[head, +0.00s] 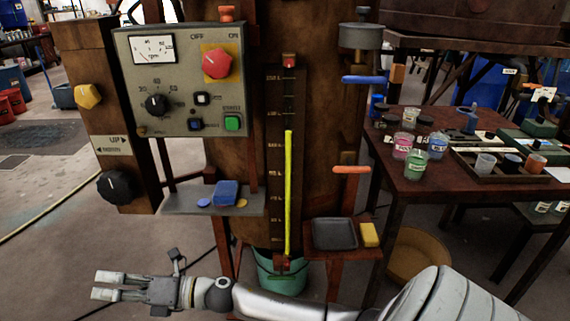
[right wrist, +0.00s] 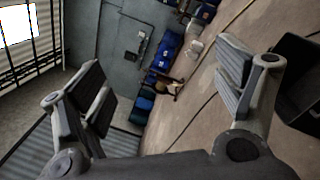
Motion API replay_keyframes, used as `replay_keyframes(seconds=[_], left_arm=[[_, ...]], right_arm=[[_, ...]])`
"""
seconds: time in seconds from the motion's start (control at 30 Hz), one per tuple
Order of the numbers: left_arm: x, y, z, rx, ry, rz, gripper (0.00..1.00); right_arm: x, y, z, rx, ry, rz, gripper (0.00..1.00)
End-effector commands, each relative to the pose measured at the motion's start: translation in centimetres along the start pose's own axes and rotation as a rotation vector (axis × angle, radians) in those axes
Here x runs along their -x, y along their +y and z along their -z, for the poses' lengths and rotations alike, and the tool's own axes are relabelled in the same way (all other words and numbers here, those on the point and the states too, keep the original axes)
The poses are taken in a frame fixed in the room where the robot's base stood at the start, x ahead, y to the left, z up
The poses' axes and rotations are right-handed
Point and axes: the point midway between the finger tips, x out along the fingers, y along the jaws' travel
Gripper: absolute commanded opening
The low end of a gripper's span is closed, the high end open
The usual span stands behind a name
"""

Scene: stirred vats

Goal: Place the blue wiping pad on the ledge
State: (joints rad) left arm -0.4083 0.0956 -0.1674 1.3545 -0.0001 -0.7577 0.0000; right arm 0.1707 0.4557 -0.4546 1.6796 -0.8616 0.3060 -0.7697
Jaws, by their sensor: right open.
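The blue wiping pad (head: 226,192) sits on the grey metal ledge (head: 185,201) below the control panel. A small blue disc and a yellow disc lie on the ledge on either side of it. My right gripper (head: 102,285) is at the lower left of the head view, below and left of the ledge, its fingers pointing left. It is apart from the pad. The right wrist view shows its fingers (right wrist: 165,85) spread with nothing between them. My left gripper is out of view.
The control panel (head: 182,120) hangs just above the ledge. A sight gauge with a yellow-green column (head: 289,190) stands right of it. A lower right shelf holds a dark tray (head: 335,234) and yellow sponge (head: 369,235). A teal bucket (head: 281,275) stands below. Floor at left is open.

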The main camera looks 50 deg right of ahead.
Motion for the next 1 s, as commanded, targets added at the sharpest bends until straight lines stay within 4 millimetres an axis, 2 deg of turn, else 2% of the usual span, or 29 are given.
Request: replay_keyframes(seconds=[0.03, 0.1, 0.17, 0.2, 0.27, 0.3, 0.37, 0.4, 0.5, 0.6, 0.7, 0.83, 1.0], left_arm=[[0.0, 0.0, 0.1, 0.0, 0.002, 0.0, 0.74], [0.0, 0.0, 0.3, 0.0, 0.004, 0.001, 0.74], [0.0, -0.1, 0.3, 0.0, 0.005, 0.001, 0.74], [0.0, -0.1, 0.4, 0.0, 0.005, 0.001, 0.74], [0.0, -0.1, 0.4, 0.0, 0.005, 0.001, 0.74], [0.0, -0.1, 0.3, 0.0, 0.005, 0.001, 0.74], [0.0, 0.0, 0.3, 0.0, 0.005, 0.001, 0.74], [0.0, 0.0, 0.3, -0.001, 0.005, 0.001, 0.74], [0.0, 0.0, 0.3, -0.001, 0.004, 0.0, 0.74], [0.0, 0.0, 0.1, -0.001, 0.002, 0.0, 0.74], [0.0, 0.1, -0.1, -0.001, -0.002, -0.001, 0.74], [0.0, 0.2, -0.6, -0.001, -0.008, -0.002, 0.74], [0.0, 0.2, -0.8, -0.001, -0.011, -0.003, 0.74]], right_arm=[[1.9, -5.0, 0.6, -0.248, -0.119, 0.126, 0.87], [5.2, -11.3, 1.8, -0.555, -0.287, 0.288, 0.87], [8.6, -16.0, 3.8, -0.778, -0.419, 0.412, 0.87], [11.1, -18.7, 5.5, -0.913, -0.504, 0.493, 0.87], [15.0, -22.3, 8.7, -1.1, -0.631, 0.61, 0.87], [17.6, -24.2, 11.2, -1.214, -0.714, 0.687, 0.87], [21.8, -26.4, 15.2, -1.373, -0.841, 0.802, 0.87], [24.5, -27.5, 17.9, -1.468, -0.925, 0.875, 0.87], [30.6, -28.6, 24.5, -1.667, -1.12, 1.044, 0.87], [35.1, -28.3, 29.8, -1.801, -1.28, 1.178, 0.87], [38.0, -27.5, 33.2, -1.881, -1.389, 1.268, 0.87], [39.6, -27.0, 35.2, -1.922, -1.454, 1.32, 0.87], [39.7, -26.9, 35.3, -1.926, -1.461, 1.326, 0.87]])
